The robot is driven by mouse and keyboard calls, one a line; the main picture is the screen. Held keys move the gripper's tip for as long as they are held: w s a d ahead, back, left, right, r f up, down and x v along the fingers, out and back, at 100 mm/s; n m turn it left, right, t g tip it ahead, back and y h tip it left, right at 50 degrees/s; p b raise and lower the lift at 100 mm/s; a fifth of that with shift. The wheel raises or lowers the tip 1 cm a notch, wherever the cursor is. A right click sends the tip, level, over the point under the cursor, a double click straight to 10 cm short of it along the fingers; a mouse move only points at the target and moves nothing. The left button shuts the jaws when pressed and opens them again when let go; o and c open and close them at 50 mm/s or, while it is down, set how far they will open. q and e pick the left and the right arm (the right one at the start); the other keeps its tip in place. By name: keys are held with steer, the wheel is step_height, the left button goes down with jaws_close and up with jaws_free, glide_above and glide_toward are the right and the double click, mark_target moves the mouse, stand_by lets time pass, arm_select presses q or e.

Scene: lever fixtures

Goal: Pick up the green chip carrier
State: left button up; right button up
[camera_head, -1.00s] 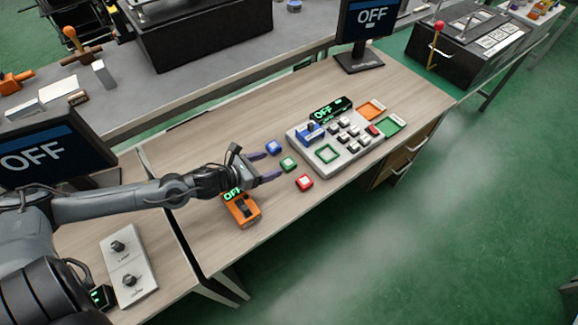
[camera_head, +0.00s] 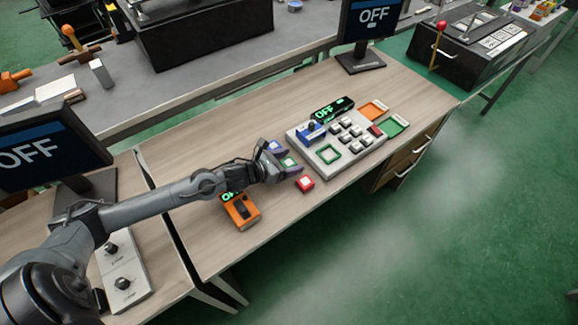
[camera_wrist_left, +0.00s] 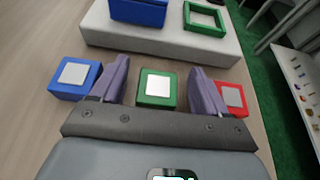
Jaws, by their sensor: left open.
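The green chip carrier (camera_wrist_left: 156,88) is a small green block with a pale square top, lying on the wooden table. In the head view the green chip carrier (camera_head: 288,163) shows at my left gripper (camera_head: 284,163). In the left wrist view my left gripper (camera_wrist_left: 156,85) is open, with one purple finger on each side of the carrier and gaps between. The blue carrier (camera_wrist_left: 74,76) lies outside the left finger. The red carrier (camera_wrist_left: 232,98) lies outside the right finger, partly hidden by it. My right gripper is not in view.
An orange device (camera_head: 241,211) sits near my left arm. A monitor (camera_head: 366,30) stands at the table's back.

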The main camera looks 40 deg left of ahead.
arm_select(q)
steer(key=shift+w+f, duration=0.15)
steer(key=shift+w, duration=0.1)
steer(key=c, duration=1)
steer(key=shift+c, duration=0.2)
